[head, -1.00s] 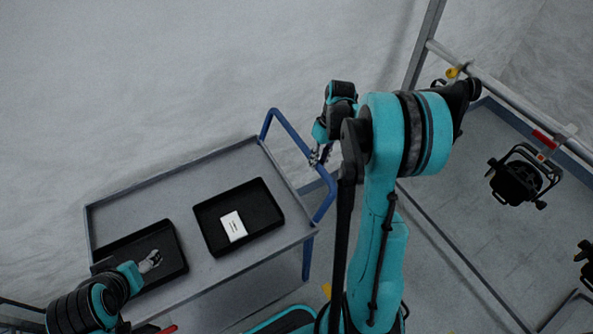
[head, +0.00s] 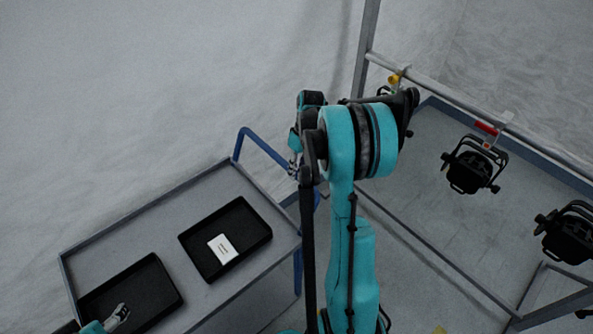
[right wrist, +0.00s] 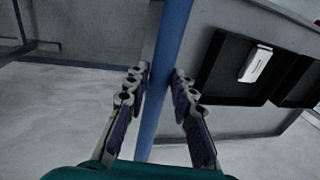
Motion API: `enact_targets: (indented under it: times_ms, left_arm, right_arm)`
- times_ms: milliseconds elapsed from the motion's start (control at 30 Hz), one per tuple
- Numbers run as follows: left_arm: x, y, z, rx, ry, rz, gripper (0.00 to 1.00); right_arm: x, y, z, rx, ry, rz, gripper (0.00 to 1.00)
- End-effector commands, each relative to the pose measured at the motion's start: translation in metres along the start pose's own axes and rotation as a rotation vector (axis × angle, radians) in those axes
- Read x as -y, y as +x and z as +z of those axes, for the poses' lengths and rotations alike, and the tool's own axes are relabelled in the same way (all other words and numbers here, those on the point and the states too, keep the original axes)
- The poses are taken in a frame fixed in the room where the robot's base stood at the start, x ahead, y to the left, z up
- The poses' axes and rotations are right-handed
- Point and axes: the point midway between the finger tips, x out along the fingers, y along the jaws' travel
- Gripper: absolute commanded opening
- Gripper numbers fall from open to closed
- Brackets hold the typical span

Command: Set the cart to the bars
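The grey cart (head: 150,215) stands at lower left with a blue push handle (head: 262,148) at its right end. My right gripper (head: 294,166) is at this handle. In the right wrist view, the fingers of my right gripper (right wrist: 160,78) lie on both sides of the blue handle bar (right wrist: 165,60), with the tips close against it. My left gripper (head: 120,314) is low over the cart's left black tray (head: 150,283); its finger gap is too small to judge. The bars (head: 450,95) run across the right side, with black lamps (head: 465,172) hanging from them.
A second black tray (head: 238,215) on the cart holds a white box (head: 222,249). Another lamp (head: 570,235) hangs at the right edge. A yellow piece (head: 393,80) and a red tag (head: 487,129) sit on the bar. Floor shows between cart and bars, partly hidden by my right arm.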

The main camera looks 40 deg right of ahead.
Motion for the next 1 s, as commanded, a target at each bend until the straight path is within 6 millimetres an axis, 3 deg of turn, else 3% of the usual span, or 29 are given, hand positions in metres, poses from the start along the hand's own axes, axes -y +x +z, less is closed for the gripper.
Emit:
enact_targets:
  times_ms: [333,467,800,1000]
  left_arm:
    - [0.0,0.0,0.0,0.0,0.0,0.0,0.73]
    - [0.0,0.0,0.0,0.0,0.0,0.0,0.73]
    - [0.0,0.0,0.0,0.0,0.0,0.0,0.73]
    - [0.0,0.0,0.0,0.0,0.0,0.0,0.73]
  right_arm:
    - [0.0,-0.001,0.0,0.0,0.0,-0.001,0.42]
    - [0.0,-0.01,0.0,-0.001,0.0,-0.001,0.42]
    - [0.0,-0.08,0.0,0.0,0.002,0.0,0.42]
    - [0.0,-0.111,0.0,0.0,0.001,0.0,0.42]
